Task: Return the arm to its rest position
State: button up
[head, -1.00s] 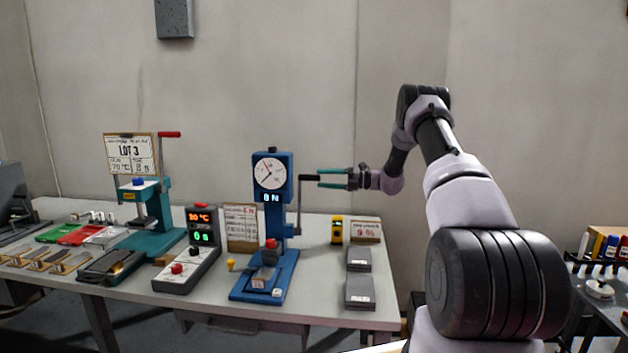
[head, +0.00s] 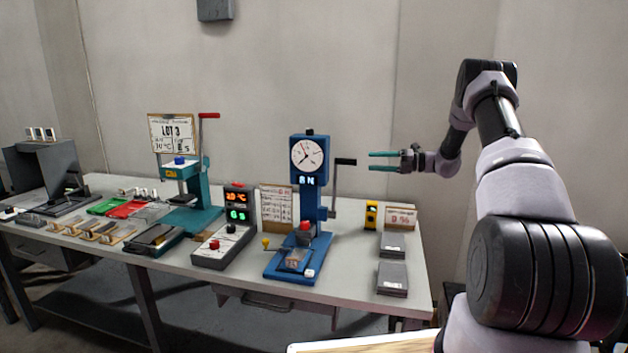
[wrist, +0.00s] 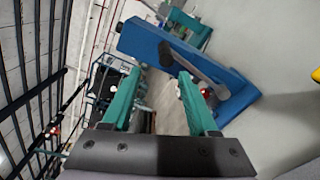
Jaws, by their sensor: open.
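My gripper (head: 384,162) has two teal fingers and is open and empty. In the head view it hangs in the air to the right of the blue press's black crank handle (head: 345,161), with a small gap between them. In the wrist view my gripper (wrist: 158,100) shows its fingers apart, with the blue press (wrist: 160,45) beyond them and its dark crank arm (wrist: 200,65) near the right finger. My arm reaches out from the right side of the head view, bent at a raised elbow.
The blue press (head: 310,185) with a dial stands on the grey table (head: 350,275). To its left are a control box (head: 222,240) and a teal press (head: 190,190). Grey blocks (head: 392,278) and a yellow item (head: 371,214) lie below my gripper. The air above is clear.

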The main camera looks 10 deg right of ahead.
jog(key=s+a+r+n+g+h, duration=0.25)
jog(key=s+a+r+n, duration=0.25)
jog(key=s+r+n, duration=0.3)
jog(key=s+a+r+n+g+h, duration=0.2)
jog(key=s+a+r+n+h, duration=0.3)
jog(key=s+r, duration=0.4)
jog(key=s+d+r+n+t+h, duration=0.1)
jog(key=s+n+t+h, duration=0.2)
jog(key=s+n, duration=0.6)
jog(key=s+d+r+n+t+h, duration=0.1)
jog(key=s+n, duration=0.8)
jog(key=s, duration=1)
jog(key=r+t+h, duration=0.1)
jog(key=t+h, duration=0.1)
jog(key=h, duration=0.1)
jog(key=shift+s+d, duration=0.2)
jog(key=shift+d, duration=0.15)
